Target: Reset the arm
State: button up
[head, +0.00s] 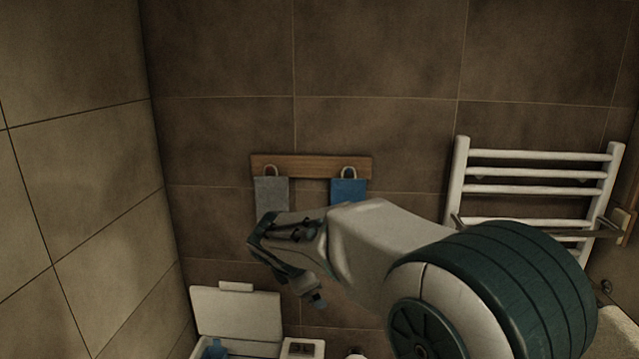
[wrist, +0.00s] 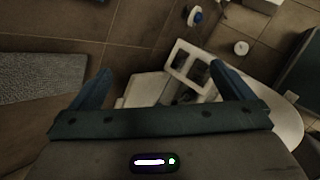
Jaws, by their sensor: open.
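My gripper (wrist: 162,84) is open in the wrist view, with its two dark blue fingers spread wide and nothing between them. In the head view my arm reaches leftward across the picture, and my gripper (head: 316,297) hangs at its far end, pointing downward, in front of the tiled wall. It is apart from the things around it as far as I can see. The wrist view looks down past the fingers to a white frame with dark openings (wrist: 189,66), well below the fingertips.
A wooden rack (head: 311,166) on the wall holds a grey cloth (head: 271,195) and a blue cloth (head: 348,190). A white towel rail (head: 535,188) is at right. A white container with a raised lid (head: 237,313) stands below.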

jog(key=s+d+m+g, duration=0.2)
jog(key=s+d+m, duration=0.8)
jog(key=s+d, duration=0.25)
jog(key=s+d+f+m+g+y, duration=0.1)
jog(key=s+d+m, duration=0.1)
jog(key=s+m, duration=0.4)
jog(key=s+d+f+m+y, duration=0.1)
jog(key=s+d+m, duration=0.2)
jog(key=s+m, duration=0.3)
jog(key=s, duration=0.2)
jog(key=shift+s+d+f+m+g+y, duration=0.2)
jog(key=shift+s+f+m+g+y, duration=0.1)
jog(key=shift+f+g, duration=0.1)
